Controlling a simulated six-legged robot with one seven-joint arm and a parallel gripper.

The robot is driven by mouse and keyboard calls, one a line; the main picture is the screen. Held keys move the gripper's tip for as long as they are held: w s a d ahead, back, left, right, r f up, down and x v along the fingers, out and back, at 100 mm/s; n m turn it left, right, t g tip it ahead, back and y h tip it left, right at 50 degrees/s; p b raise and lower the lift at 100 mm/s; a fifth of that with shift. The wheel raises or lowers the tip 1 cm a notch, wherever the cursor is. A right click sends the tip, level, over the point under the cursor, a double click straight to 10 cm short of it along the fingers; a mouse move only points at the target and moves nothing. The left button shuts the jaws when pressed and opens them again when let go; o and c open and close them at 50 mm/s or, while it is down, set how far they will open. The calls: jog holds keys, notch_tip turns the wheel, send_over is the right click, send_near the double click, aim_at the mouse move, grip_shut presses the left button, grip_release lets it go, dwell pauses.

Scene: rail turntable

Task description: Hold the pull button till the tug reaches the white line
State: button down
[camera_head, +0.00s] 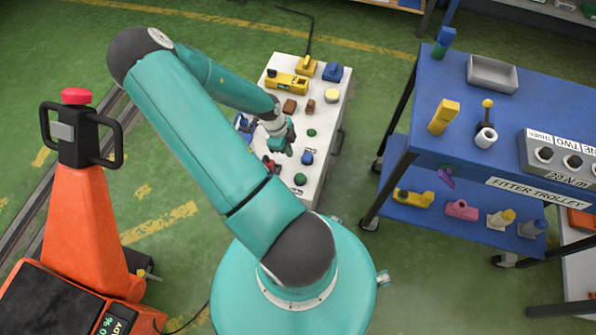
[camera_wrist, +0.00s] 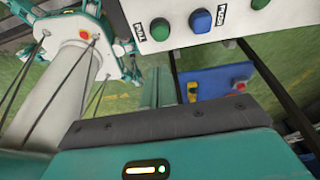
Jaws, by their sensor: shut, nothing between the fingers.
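A white-topped console (camera_head: 325,110) carries a blue button (camera_head: 307,157) between two green buttons (camera_head: 312,132) (camera_head: 300,178). My gripper (camera_head: 288,147) is shut and empty, over the console just left of the buttons in the head view. I cannot tell whether it touches anything. An orange machine (camera_head: 78,215) with a black handle and red top button, perhaps the tug, stands at the left. I see no white line.
Rails (camera_head: 30,210) run along the left floor. A blue fitter trolley (camera_head: 430,95) stands right of the console, holding several parts. Yellow and blue items (camera_head: 287,83) occupy the console's far end. Green floor lies between console and trolley.

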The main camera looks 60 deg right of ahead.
jog(key=shift+s+d+f, duration=0.15)
jog(key=shift+s+d, duration=0.05)
jog(key=shift+s, duration=0.1)
jog(key=shift+f, duration=0.1)
send_near(300, 177)
jog(key=x, duration=0.6)
jog(key=shift+s+d, duration=0.1)
jog(key=shift+s, duration=0.05)
jog(key=shift+f, duration=0.2)
